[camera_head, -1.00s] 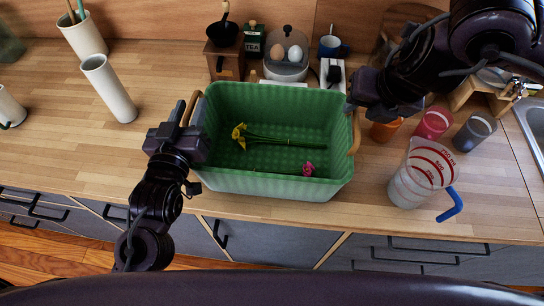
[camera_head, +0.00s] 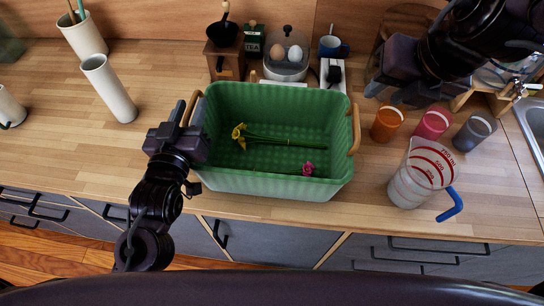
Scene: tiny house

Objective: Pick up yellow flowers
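The yellow flowers (camera_head: 240,135) lie inside the green basket (camera_head: 278,186), with their green stems pointing right across its floor. A pink flower (camera_head: 308,169) lies near the basket's front right, inside. My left gripper (camera_head: 190,112) is at the basket's left rim, by the left wooden handle; its fingers reach up around that handle, but whether they are closed on it is unclear. My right gripper (camera_head: 384,97) is above the counter to the right of the basket, away from the flowers. It appears open and empty.
Orange (camera_head: 386,124), pink (camera_head: 433,123) and grey (camera_head: 474,132) cups stand right of the basket. A measuring jug (camera_head: 422,174) with a blue handle is in front of them. An egg cooker (camera_head: 287,55) and a grinder (camera_head: 224,57) stand behind. The counter's left is mostly clear around a white vase (camera_head: 109,90).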

